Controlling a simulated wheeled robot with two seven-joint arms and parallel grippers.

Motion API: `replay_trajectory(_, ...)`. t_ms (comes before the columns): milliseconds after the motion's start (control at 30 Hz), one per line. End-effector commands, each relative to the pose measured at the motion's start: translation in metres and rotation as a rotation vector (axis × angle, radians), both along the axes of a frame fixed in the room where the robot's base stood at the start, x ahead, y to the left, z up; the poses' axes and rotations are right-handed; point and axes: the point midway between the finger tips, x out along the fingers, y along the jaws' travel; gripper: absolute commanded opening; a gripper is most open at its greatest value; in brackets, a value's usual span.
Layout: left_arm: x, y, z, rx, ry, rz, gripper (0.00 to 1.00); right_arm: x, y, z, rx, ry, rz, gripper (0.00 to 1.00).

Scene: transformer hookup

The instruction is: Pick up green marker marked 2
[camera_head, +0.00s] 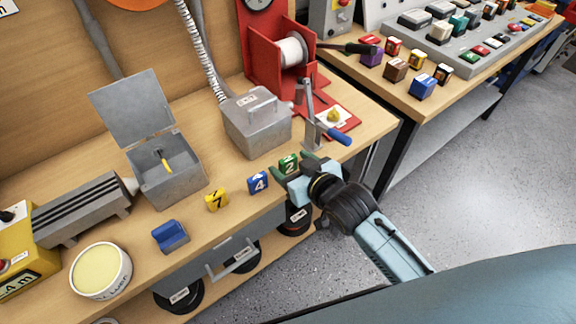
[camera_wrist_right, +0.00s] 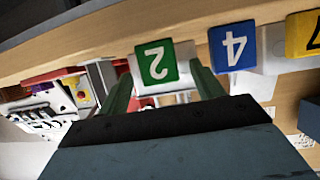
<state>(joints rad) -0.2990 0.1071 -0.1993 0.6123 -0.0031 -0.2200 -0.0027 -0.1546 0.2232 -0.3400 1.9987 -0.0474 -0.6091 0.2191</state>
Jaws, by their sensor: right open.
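The green marker marked 2 (camera_head: 289,164) stands near the front edge of the workbench in the head view. In the right wrist view the green marker (camera_wrist_right: 156,62) shows upside down, ahead of and between the two fingers. My right gripper (camera_head: 294,171) is open at the marker, with a finger on either side of it; I cannot tell whether they touch it. The right gripper's fingers also show in the right wrist view (camera_wrist_right: 163,90). My left gripper is not in view.
A blue marker 4 (camera_head: 258,182) stands close to the left of the green one, and a yellow marker 7 (camera_head: 216,200) is further left. A grey metal box (camera_head: 257,122) and a lever tool with a blue handle (camera_head: 335,133) are behind. A blue block (camera_head: 170,236) lies further left.

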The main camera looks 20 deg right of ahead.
Motion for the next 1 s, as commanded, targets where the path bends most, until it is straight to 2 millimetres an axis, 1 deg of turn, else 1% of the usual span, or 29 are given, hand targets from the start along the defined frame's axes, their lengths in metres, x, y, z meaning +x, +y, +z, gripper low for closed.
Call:
replay_trajectory(33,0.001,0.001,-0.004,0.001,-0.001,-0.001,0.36,0.008,0.002,-0.005,0.000,-0.001,0.000,0.66)
replay_trajectory(167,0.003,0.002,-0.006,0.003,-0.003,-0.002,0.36,0.018,0.005,-0.008,0.001,-0.001,0.000,0.66)
replay_trajectory(400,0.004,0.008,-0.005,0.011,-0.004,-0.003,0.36,0.020,0.006,-0.008,0.000,-0.001,0.000,0.66)
replay_trajectory(433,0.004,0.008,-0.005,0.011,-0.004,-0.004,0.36,0.020,0.006,-0.008,0.000,-0.001,0.000,0.65)
replay_trajectory(700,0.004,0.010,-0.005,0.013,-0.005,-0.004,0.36,0.020,0.006,-0.008,0.000,-0.001,0.000,0.30)
replay_trajectory(800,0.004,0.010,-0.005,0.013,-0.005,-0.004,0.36,0.020,0.006,-0.008,0.000,-0.001,0.000,0.19)
replay_trajectory(1000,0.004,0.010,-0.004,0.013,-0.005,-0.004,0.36,0.020,0.006,-0.007,0.000,-0.001,0.000,0.19)
